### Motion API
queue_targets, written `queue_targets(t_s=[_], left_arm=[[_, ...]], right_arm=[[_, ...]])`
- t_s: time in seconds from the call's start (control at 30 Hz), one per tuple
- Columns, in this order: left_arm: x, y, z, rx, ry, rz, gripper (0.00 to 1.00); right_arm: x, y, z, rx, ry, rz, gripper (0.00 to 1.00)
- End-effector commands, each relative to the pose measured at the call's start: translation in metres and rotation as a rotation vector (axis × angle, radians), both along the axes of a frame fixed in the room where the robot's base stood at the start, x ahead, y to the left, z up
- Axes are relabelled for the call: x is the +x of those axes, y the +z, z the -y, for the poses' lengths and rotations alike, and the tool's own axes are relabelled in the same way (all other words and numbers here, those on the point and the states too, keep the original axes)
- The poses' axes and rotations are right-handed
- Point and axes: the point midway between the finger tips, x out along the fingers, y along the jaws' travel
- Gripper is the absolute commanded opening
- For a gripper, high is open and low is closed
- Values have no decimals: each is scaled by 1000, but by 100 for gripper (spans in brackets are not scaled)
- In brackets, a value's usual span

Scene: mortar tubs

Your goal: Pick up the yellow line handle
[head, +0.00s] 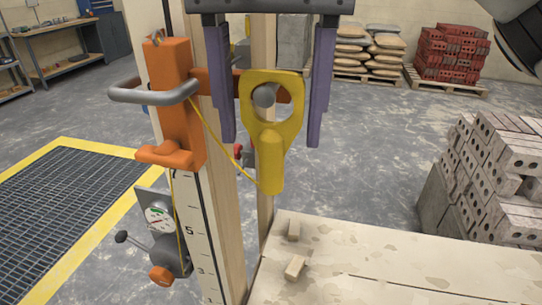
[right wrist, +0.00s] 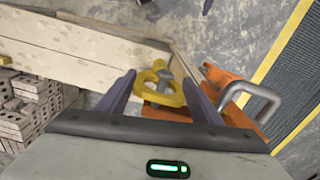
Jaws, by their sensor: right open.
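The yellow line handle (head: 270,165), a ring-shaped grip with a thick stem below, hangs on a grey peg of the orange bracket (head: 172,90). A thin yellow line runs from its lower end towards the bracket. My right gripper (head: 271,142) comes in from the top with its two purple fingers open, one to each side of the handle in the picture. The right wrist view shows the handle (right wrist: 160,97) between the fingers, with no finger clearly touching it. I cannot tell how deep the handle sits between them.
The orange bracket has a grey bar (head: 150,94) and sits on a wooden post with a scale (head: 200,240). A dial gauge (head: 160,218) is below. A pale plank platform (head: 400,265) with small wood blocks lies front right. Bricks (head: 490,180) stand at the right.

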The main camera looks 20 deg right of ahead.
Motion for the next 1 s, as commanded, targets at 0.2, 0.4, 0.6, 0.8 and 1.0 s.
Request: queue_targets(t_s=[0.2, 0.4, 0.6, 0.8, 1.0], left_arm=[[2, -10, 0, 0, 0, 4, 0], [5, -10, 0, 0, 0, 9, 0], [5, -9, 0, -1, -1, 10, 0], [5, -9, 0, -1, -1, 10, 0], [4, -10, 0, -1, 0, 8, 0]], right_arm=[[-6, -34, -3, 2, 2, -4, 59], [-6, -49, -3, 3, -3, 0, 59], [-5, -49, -3, 3, -3, 1, 59], [-5, -49, -3, 3, -3, 0, 29], [-5, -49, -3, 4, -3, 1, 23]])
